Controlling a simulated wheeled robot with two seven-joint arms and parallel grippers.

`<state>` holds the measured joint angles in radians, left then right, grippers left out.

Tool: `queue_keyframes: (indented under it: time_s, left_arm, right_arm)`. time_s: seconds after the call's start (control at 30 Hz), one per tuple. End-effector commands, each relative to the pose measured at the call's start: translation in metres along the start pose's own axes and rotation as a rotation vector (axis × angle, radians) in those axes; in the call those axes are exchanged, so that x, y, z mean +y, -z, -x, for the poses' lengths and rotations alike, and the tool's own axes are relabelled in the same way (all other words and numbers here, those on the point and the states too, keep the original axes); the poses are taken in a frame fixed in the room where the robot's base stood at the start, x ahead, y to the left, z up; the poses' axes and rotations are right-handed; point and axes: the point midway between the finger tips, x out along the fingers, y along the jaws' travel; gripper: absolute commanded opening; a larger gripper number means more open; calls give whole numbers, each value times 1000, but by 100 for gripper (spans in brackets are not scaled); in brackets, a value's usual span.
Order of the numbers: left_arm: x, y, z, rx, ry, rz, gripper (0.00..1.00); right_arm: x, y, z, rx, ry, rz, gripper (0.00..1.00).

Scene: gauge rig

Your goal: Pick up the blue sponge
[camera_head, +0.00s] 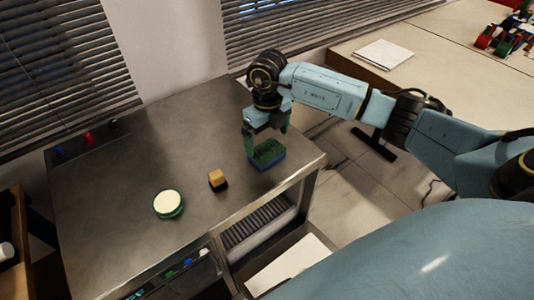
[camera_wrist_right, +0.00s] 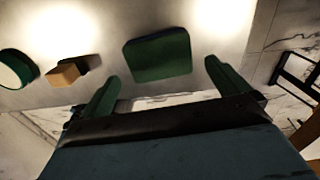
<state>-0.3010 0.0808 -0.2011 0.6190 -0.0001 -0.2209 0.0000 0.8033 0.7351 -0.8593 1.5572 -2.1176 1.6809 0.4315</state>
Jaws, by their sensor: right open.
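The blue sponge (camera_head: 268,154) has a green top and a blue lower layer. It lies on the metal table near its right front edge. In the right wrist view the sponge (camera_wrist_right: 158,57) shows mostly its green face, just ahead of and between the two fingers. My right gripper (camera_head: 267,141) is open and above the sponge, with green fingers on either side of its line. In the wrist view the right gripper (camera_wrist_right: 160,82) holds nothing. I cannot tell whether a finger touches the sponge. My left gripper is not in view.
A wood-and-black block (camera_head: 218,180) and a round green-rimmed white-topped item (camera_head: 168,204) stand left of the sponge on the metal table (camera_head: 120,230). Small coloured items (camera_head: 88,138) lie at the far left edge. The table's back middle is clear.

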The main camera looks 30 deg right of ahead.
Motion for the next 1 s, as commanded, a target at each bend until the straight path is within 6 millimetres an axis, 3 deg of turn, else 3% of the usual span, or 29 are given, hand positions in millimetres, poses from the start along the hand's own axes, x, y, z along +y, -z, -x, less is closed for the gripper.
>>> queue_keyframes:
  time_s: [0.1,0.27,0.5,0.8,1.0]
  left_arm:
    - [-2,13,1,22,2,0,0]
    - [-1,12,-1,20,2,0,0]
    - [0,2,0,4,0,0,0]
    - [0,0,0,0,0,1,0]
    - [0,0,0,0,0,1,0]
  right_arm:
    - [2,1,-18,4,-1,-2,100]
    - [2,1,-41,3,-1,-1,100]
    - [2,0,-44,0,0,-1,100]
    - [2,0,-44,0,0,-1,64]
    - [1,0,-44,0,0,-1,64]
